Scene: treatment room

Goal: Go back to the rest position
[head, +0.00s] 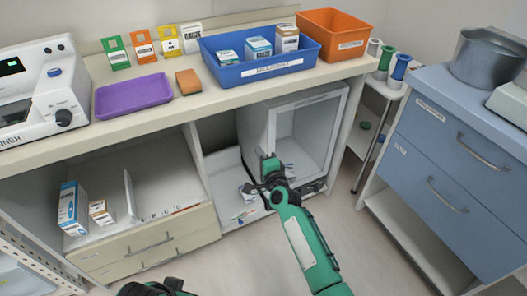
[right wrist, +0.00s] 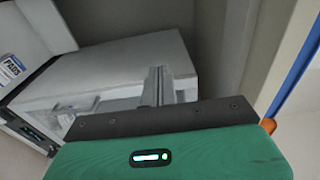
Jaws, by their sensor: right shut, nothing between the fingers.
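My right arm reaches in from the lower right in the head view. Its right gripper (head: 268,172) is shut and empty, in front of the white box-like cabinet (head: 258,128) under the counter. In the right wrist view the shut fingers (right wrist: 158,86) show beyond the green gripper body, with a pale boxy surface behind them. Whether they touch it I cannot tell. A dark and green part of my left arm (head: 152,288) shows at the bottom edge; its fingers cannot be made out.
The counter (head: 150,114) above holds a blue bin (head: 262,72), an orange bin (head: 335,42), a purple tray (head: 133,94) and several small boxes. A blue drawer cabinet (head: 450,150) stands at the right. Open floor (head: 345,225) lies between it and the counter.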

